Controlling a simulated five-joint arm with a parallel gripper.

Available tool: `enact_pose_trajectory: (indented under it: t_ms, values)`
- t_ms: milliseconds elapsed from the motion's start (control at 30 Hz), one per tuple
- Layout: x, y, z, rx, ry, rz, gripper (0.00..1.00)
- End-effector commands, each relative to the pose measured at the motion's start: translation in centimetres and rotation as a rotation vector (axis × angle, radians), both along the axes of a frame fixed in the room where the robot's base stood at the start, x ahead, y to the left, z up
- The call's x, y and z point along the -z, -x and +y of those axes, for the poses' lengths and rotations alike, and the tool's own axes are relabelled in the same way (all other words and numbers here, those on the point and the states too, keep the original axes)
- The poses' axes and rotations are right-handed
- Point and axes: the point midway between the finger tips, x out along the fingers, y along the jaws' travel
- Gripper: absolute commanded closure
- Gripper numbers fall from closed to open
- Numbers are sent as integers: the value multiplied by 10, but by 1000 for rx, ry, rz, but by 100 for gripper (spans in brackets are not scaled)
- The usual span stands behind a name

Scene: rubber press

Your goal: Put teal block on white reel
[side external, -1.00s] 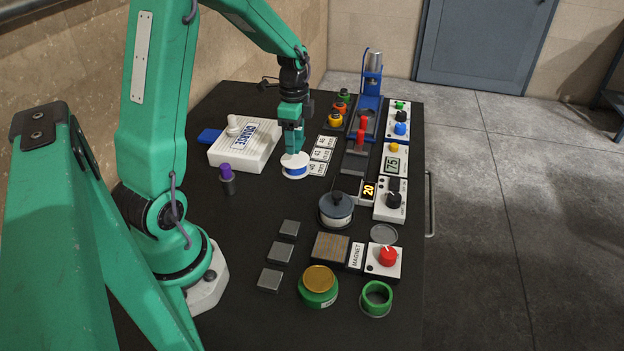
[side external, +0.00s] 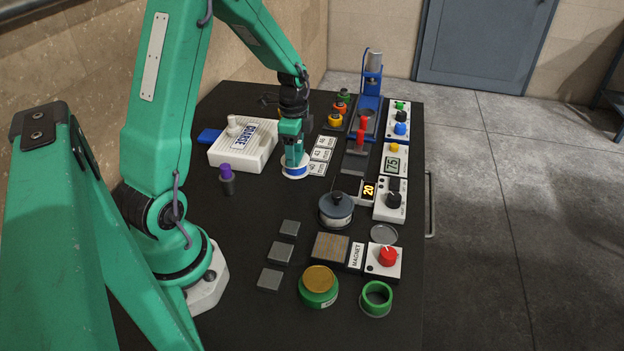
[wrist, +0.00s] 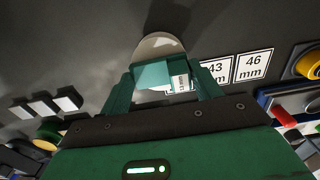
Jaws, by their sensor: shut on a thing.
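The white reel (side external: 296,174), with a blue band round its side, stands upright on the black table beside the size cards. My gripper (side external: 294,158) points down right over it. In the wrist view my gripper (wrist: 162,78) is shut on the teal block (wrist: 155,74), which has a small white label on one face. The block is over the near part of the reel (wrist: 158,45), whose pale top shows beyond it. The block blends with the teal fingers in the side view. I cannot tell whether its underside touches the reel.
A white ribbed case (side external: 243,147) is left of the reel.

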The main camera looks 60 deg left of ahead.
Motion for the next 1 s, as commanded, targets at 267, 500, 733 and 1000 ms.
enact_pose_trajectory:
  t_ms: [267, 500, 733, 1000]
  values:
    - [2, 0, 0, 0, -1, -1, 15]
    - [2, 0, 0, 0, 0, 0, 15]
    - [-4, 0, 0, 0, -1, -1, 15]
    - [-34, -1, 1, 0, -2, -5, 15]
